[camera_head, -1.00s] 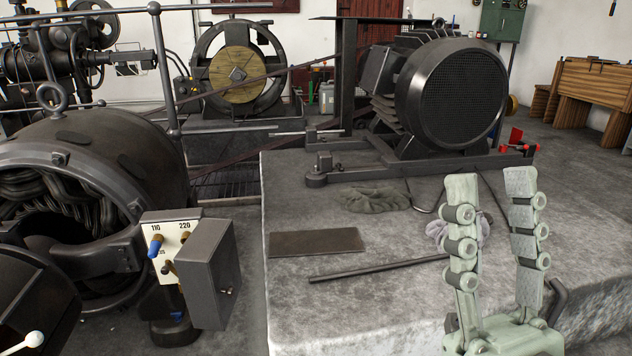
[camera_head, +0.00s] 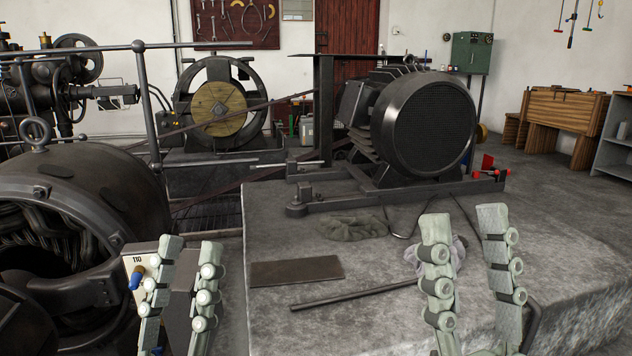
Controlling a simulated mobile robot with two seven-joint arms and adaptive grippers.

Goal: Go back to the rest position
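My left gripper (camera_head: 184,272) is in the lower left of the head view, fingers pointing up. Its fingers are apart with nothing between them, and it stands in front of the switch box (camera_head: 136,262), hiding much of it. My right gripper (camera_head: 464,226) is at the lower right, also pointing up, its fingers apart and empty. It stands in front of the concrete block and partly covers a grey cloth (camera_head: 459,246).
A large open dynamo (camera_head: 110,190) stands at left. Wooden benches (camera_head: 560,110) are at the back right.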

